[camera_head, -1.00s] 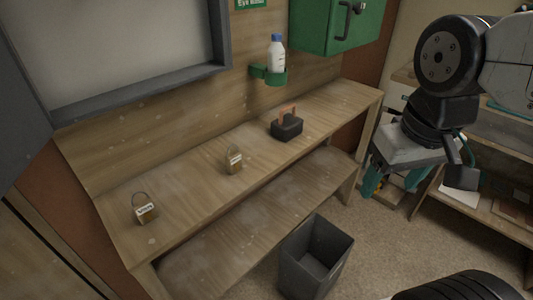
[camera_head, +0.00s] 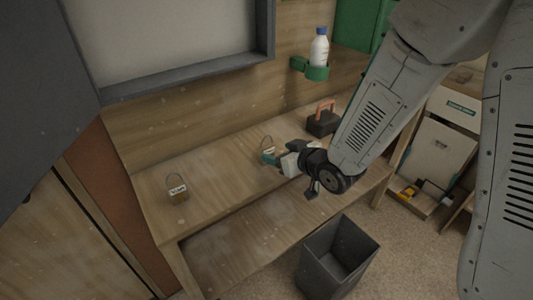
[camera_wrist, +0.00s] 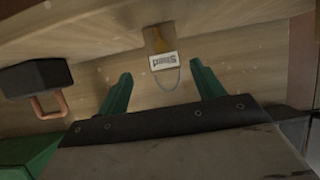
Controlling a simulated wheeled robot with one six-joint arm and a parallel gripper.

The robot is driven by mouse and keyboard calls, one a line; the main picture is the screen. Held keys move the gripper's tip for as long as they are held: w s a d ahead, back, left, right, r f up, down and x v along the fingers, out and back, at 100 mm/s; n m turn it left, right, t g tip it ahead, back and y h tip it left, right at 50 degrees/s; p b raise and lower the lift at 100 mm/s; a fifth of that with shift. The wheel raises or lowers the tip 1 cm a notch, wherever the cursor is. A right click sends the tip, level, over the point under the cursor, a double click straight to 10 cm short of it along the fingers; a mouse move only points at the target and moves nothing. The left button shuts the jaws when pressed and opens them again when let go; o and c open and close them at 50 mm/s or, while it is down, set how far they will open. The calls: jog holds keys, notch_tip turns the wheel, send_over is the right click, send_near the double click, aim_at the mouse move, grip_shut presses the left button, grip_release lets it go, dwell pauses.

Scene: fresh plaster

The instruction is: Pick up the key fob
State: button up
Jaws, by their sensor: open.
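A brass-coloured fob with a white label and a thin wire loop (camera_wrist: 158,42) lies ahead of my fingertips in the wrist view, its loop reaching between them. My gripper (camera_wrist: 162,82) is open and empty, with one teal finger on each side. In the head view my gripper (camera_head: 268,157) is at the middle of the bench, partly hiding this fob. A second, similar labelled fob with a loop (camera_head: 178,191) stands at the bench's left end. I cannot tell whether either is a key fob or a padlock.
A black box with an orange handle (camera_head: 322,122) stands on the bench (camera_head: 225,196) to the right. A white bottle (camera_head: 319,48) sits in a green wall holder (camera_head: 315,72). A grey bin (camera_head: 338,258) stands on the floor in front.

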aim_at(263, 147)
jog(key=shift+w+a+f, duration=0.1)
jog(key=shift+a+f, duration=0.1)
jog(key=shift+a, duration=0.15)
jog(key=x, duration=0.7)
jog(key=shift+w+a+r, duration=0.2)
jog(key=shift+w+a, duration=0.05)
jog(key=shift+a, duration=0.05)
jog(key=c, duration=1.1)
